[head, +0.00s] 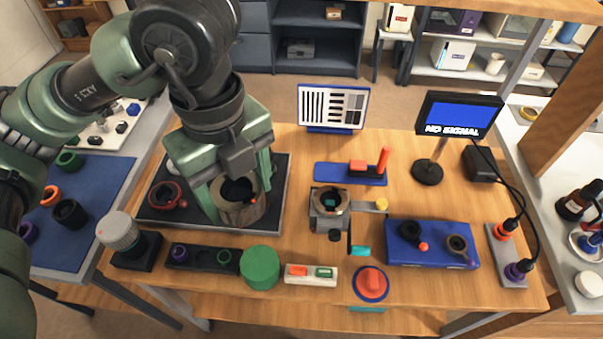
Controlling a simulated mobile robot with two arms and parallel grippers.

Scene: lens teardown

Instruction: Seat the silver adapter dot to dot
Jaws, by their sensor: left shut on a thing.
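My left gripper (236,190) reaches down from the upper left over the dark mat (157,200). Its fingers are shut on a wide ring with a dull metallic, brownish side (240,216) and a dark opening, which looks like the silver adapter. The ring is at or just above the mat's right part; I cannot tell whether it touches. A grey camera-like body (323,224) with a round ringed mount (331,193) stands to the right, apart from the gripper. My right gripper is not in view.
A red-rimmed ring (166,195) lies on the mat's left. A green cylinder (260,268) and a grey knobbed cylinder (119,231) stand in front. A blue tray (407,255) holds dark rings. A screen (459,114) stands behind right. Bare wood lies between mat and camera body.

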